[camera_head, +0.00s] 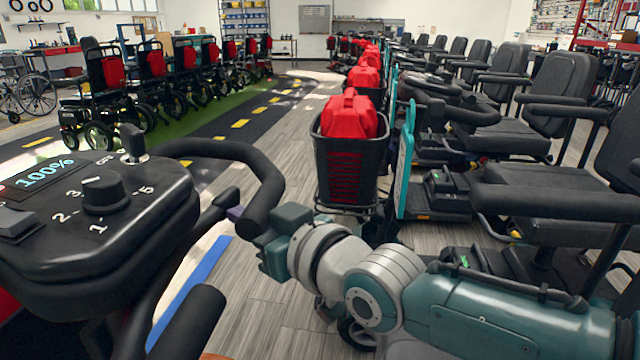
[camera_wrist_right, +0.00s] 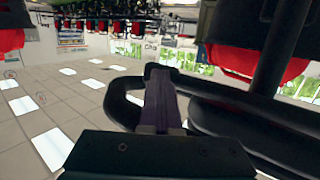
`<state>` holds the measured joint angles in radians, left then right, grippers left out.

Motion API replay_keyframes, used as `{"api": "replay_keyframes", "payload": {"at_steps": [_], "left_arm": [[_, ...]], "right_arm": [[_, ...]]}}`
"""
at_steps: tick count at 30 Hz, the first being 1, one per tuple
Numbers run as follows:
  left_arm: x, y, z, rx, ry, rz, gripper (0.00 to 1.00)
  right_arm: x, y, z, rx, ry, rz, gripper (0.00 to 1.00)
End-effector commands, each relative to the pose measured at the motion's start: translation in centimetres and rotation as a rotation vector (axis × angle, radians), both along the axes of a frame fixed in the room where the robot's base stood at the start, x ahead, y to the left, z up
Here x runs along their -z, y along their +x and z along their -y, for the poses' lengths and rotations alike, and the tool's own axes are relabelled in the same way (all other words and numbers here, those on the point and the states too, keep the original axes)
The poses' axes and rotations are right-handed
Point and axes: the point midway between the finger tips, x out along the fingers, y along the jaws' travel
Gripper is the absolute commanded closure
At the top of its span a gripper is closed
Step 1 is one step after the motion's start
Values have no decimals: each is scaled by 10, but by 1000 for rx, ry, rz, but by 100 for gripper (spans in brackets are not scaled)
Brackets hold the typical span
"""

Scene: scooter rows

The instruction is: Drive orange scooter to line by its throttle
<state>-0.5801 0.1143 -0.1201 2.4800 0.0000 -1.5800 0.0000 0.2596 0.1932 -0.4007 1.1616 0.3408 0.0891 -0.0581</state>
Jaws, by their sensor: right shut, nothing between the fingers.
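The scooter's black console (camera_head: 95,215) fills the lower left of the head view, with a 100% display, a speed dial (camera_head: 104,194) and a key (camera_head: 133,140). Its looped black handlebar (camera_head: 268,190) curves to the right, with a short lever (camera_head: 216,210) beside it. My right gripper (camera_head: 236,213) is shut and empty at the lower end of this loop. In the right wrist view its purple fingers (camera_wrist_right: 160,100) lie against or just before the black loop; contact is unclear. A blue line (camera_head: 190,288) runs along the floor. The scooter's body is mostly hidden. My left gripper is not in view.
A row of parked scooters stands at the right, the nearest with a black basket (camera_head: 345,170) holding a red bag (camera_head: 349,115). Wheelchairs (camera_head: 105,90) line the left. A dark lane with yellow dashes (camera_head: 241,124) and bare wooden floor lie between.

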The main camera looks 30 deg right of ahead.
Motion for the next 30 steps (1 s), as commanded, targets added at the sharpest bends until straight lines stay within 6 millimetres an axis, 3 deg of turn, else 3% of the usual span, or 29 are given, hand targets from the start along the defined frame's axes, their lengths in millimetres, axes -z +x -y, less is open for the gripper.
{"api": "replay_keyframes", "payload": {"at_steps": [5, 30], "left_arm": [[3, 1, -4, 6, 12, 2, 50], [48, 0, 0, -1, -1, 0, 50]], "right_arm": [[-2, 4, -4, 0, 5, 9, 100], [1, 51, -63, 0, 4, 4, 100]]}}
